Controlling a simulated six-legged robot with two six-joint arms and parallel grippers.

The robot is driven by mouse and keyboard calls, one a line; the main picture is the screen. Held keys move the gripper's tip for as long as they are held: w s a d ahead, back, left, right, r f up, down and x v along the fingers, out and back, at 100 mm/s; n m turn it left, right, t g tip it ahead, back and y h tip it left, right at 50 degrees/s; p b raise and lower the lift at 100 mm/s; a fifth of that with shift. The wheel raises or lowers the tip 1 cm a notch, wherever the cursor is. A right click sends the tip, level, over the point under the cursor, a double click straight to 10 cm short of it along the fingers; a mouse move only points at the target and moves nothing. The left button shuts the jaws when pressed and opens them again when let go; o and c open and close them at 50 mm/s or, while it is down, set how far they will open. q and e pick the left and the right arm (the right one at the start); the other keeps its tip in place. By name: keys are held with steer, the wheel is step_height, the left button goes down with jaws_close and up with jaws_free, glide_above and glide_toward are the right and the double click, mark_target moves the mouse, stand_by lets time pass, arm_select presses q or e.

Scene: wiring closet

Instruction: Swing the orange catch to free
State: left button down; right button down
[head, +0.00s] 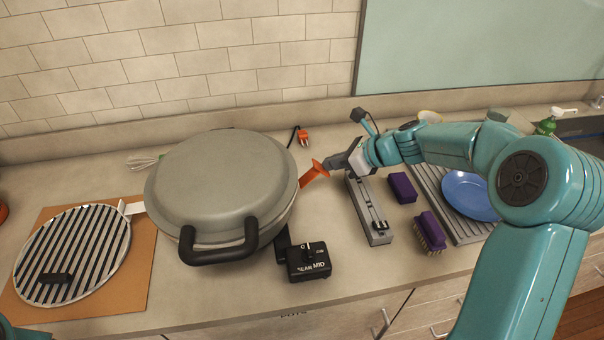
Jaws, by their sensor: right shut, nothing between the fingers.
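The orange catch (313,172) sticks out from the right side of a large round grey lidded pan (220,180). It slants up and to the right, ending in a wider flared tip. My right gripper (333,165) is shut and empty, with its dark fingers right at the catch's flared end. I cannot tell whether they touch it. A black box (309,262) with a switch, lettered "SEAM MID", sits at the pan's front right. My left gripper is out of view.
A striped round grill plate (72,254) lies on a brown board at left. A grey rail (370,215), purple block (402,188), purple brush (430,232) and blue plate (470,195) are at right. An orange plug (304,138) lies behind the catch.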

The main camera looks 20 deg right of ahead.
steer(key=shift+f, duration=0.15)
steer(key=shift+s+d+f+b, duration=0.1)
steer(key=shift+d+f+b, duration=0.2)
steer(key=shift+f+b, duration=0.3)
steer(key=shift+s+d+f+b, duration=0.1)
steer(key=shift+d+f+b, duration=0.25)
steer(key=shift+f, duration=0.35)
steer(key=shift+a+f, duration=0.1)
steer(key=shift+s+f+b, duration=0.1)
steer(key=shift+f+b, duration=0.7)
steer(key=shift+f, duration=0.3)
steer(key=shift+r+p, duration=0.3)
steer(key=d+p, duration=0.1)
steer(key=d+r, duration=0.1)
steer(key=d+r+p, duration=0.1)
steer(key=d, duration=0.1)
steer(key=shift+s+d+p, duration=0.1)
steer(key=shift+s+p, duration=0.2)
steer(key=shift+s, duration=0.1)
